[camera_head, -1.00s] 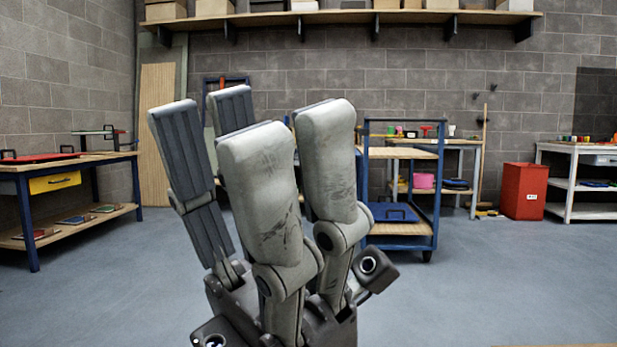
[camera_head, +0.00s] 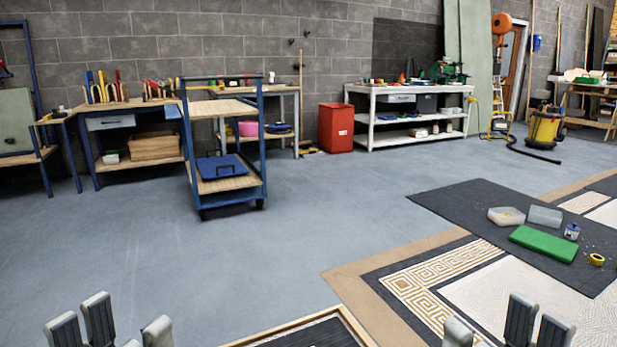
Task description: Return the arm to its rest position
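My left gripper (camera_head: 112,327) is at the bottom left of the head view. Its grey fingertips point up and stand apart, with nothing visible between them. My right gripper (camera_head: 493,328) is at the bottom right. Its fingertips also stand apart, and it looks empty. The lower parts of both grippers and both arms are cut off by the bottom edge.
Mosaic panels (camera_head: 478,282) lie at the lower right. A dark mat (camera_head: 455,203) bears a green block (camera_head: 543,243), sponges and a yellow tape roll (camera_head: 597,259). A blue cart (camera_head: 262,160) and red bin (camera_head: 336,128) stand behind. The grey floor between is clear.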

